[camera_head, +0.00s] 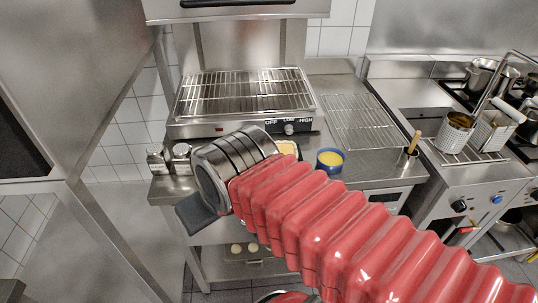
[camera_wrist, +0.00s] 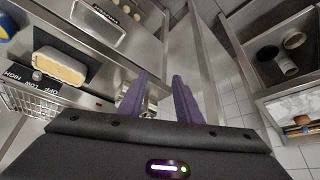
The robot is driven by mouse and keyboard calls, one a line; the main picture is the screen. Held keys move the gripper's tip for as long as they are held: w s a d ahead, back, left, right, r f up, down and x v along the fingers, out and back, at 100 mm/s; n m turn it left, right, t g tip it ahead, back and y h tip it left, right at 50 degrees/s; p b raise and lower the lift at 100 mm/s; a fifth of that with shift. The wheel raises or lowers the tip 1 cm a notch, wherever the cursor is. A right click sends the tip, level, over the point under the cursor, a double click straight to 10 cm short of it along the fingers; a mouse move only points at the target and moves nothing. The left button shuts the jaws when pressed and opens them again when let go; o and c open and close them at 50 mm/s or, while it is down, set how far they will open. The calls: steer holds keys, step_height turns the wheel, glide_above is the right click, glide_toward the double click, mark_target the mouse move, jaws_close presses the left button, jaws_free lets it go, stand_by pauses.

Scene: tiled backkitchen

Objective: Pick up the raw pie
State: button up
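In the head view only a small part of the raw pie (camera_head: 287,147) shows behind my arm. My gripper's two purple fingers (camera_wrist: 160,76) are apart with a gap between them and nothing held. They are to the side of the pie, not touching it. In the head view, a dark part of my gripper (camera_head: 198,213) shows at the counter's front left; its fingers cannot be made out.
A grill (camera_head: 245,92) stands behind the pie. A blue bowl with yellow contents (camera_head: 330,160) is to its right. Two small shakers (camera_head: 180,158) stand at the left. A wire rack (camera_head: 360,120) lies at the right. A lower shelf (camera_head: 250,262) holds small round pale items.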

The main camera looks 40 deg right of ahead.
mark_target(288, 150)
steer(key=shift+o, duration=0.2)
